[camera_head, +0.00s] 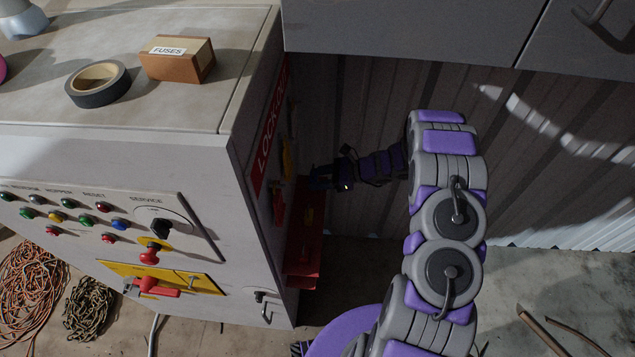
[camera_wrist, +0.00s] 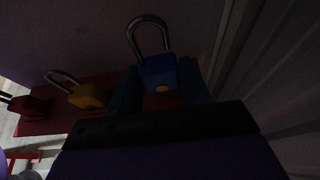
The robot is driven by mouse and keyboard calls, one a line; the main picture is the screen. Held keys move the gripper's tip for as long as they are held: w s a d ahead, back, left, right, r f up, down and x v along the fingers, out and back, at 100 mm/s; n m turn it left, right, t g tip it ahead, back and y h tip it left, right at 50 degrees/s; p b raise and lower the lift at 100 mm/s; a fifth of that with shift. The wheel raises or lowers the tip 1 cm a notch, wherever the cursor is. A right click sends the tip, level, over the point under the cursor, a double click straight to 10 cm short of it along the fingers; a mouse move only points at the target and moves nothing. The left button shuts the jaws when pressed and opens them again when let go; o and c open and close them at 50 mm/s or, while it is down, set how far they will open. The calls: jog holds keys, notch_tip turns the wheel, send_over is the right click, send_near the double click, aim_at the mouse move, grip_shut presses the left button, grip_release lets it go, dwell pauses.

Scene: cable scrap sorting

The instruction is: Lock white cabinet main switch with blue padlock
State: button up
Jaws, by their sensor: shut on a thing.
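The white cabinet (camera_head: 70,165) stands at the left in the head view. Its main switch is a red handle (camera_head: 155,286) on a yellow plate (camera_head: 200,283), low on the front panel. My gripper (camera_head: 325,178) is beside the cabinet's right side, at the red lockout board (camera_head: 268,135). In the wrist view my gripper (camera_wrist: 158,78) is shut on the blue padlock (camera_wrist: 158,72), its grey shackle pointing up. I cannot tell whether the shackle is open. In the head view the padlock is too dark to make out. A yellow padlock (camera_wrist: 88,95) and a red one (camera_wrist: 25,105) lie to its left.
A roll of tape (camera_head: 98,83) and a fuses box (camera_head: 178,60) lie on the cabinet top. A red emergency button (camera_head: 150,254) sticks out above the switch plate. Cables (camera_head: 35,280) and a chain (camera_head: 90,308) lie on the floor. A corrugated wall (camera_head: 360,110) is behind my arm.

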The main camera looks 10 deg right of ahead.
jog(key=f, duration=0.1)
jog(key=w+f+b, duration=0.1)
jog(key=f, duration=0.1)
jog(key=shift+p, duration=0.35)
jog(key=shift+f, duration=0.1)
jog(key=shift+a+f, duration=0.1)
jog(key=shift+f, duration=0.05)
jog(key=o, duration=1.1)
jog(key=shift+f+b, duration=0.1)
jog(key=shift+b, duration=0.25)
